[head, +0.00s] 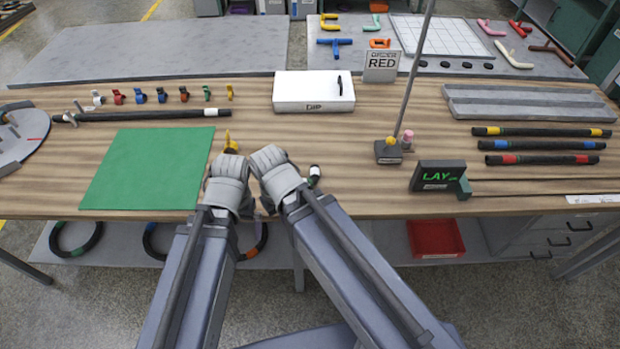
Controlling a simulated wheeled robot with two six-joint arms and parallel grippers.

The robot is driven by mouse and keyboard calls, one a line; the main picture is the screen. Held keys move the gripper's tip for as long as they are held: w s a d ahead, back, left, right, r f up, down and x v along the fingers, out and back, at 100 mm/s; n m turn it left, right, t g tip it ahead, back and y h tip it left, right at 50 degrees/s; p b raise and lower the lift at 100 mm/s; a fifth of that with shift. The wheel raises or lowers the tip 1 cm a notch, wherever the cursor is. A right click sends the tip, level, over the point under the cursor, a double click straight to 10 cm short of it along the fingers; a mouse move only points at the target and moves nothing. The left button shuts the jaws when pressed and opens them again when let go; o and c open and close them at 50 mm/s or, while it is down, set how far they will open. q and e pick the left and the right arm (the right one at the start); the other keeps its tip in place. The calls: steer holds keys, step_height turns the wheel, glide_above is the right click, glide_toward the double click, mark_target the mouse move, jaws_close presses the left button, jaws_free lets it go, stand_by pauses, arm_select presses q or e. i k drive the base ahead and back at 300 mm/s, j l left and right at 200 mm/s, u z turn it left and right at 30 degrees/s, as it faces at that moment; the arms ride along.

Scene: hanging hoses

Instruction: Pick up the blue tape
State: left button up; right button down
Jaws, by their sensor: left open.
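Small tape rolls stand in a row at the back left of the wooden table; the blue tape (140,96) is among them, between a red roll (118,97) and a darker roll (161,95). My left gripper (229,163) is over the table at the right edge of the green mat, apart from the tape, to its right and nearer to me. It is open, and its fingers are mostly hidden behind the wrist. My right gripper (268,160) is close beside it, its fingers hidden, so its jaw state cannot be told.
A dark hose (150,115) lies just in front of the tape row. The green mat (150,168) is flat and bare. A yellow item (230,145) stands by my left gripper. A white box (313,92) and a post on a base (389,152) are to the right.

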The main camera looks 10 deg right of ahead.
mark_target(140, 95)
steer(key=i+j+z, duration=0.1)
steer(key=j+z, duration=0.25)
steer(key=j, duration=0.25)
steer(key=j+z, duration=0.35)
steer(key=j, duration=0.25)
steer(key=j+z, duration=0.35)
steer(key=j, duration=0.25)
steer(key=i, duration=0.5)
